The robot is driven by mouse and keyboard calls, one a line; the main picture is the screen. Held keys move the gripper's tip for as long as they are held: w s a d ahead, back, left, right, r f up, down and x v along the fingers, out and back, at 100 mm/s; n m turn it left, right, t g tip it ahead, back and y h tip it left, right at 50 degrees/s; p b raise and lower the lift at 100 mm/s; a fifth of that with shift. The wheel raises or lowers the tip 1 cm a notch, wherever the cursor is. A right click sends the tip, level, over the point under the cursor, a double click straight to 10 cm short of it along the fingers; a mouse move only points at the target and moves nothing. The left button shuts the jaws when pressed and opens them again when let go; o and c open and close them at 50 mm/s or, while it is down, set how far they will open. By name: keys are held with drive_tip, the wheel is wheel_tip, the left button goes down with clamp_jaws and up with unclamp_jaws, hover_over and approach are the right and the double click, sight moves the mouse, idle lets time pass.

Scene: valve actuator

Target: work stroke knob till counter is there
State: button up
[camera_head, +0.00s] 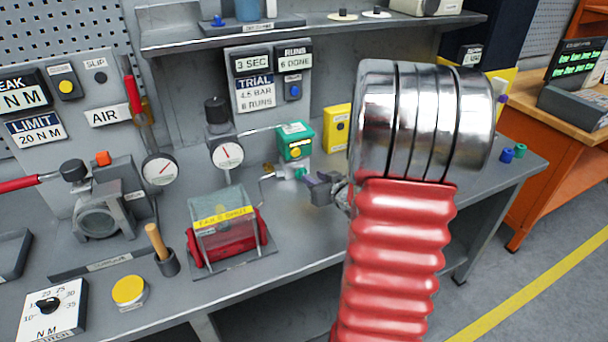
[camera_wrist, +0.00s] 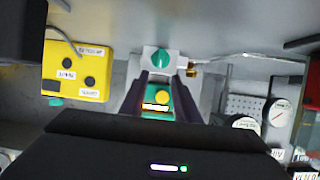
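A small teal knob (camera_head: 300,173) sits on the bench below the teal box (camera_head: 295,134) with a yellow button. I cannot read a label naming it the stroke knob. My gripper (camera_head: 311,181) is just right of the knob. In the wrist view the two dark fingers (camera_wrist: 165,80) are apart, with nothing seen held between them. The teal knob (camera_wrist: 160,60) shows just beyond their tips; I cannot tell if they touch it. The teal box (camera_wrist: 157,107) shows between the fingers. The counter (camera_head: 295,58) reads "RUNS 6 DONE". The trial plate (camera_head: 256,92) reads "4.5 BAR, 6 RUNS".
A yellow box (camera_head: 337,128) stands right of the teal box. Dial gauges (camera_head: 227,153) and a clear-covered red actuator (camera_head: 222,230) are to the left. A shelf (camera_head: 300,32) overhangs the back.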

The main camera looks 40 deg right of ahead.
sight(303, 172)
drive_tip(key=shift+x, duration=3.55)
drive_tip(key=shift+a, duration=0.1)
drive_tip(key=shift+c, duration=0.5)
clamp_jaws()
drive_tip(key=shift+a, duration=0.2)
drive_tip(key=shift+d, duration=0.15)
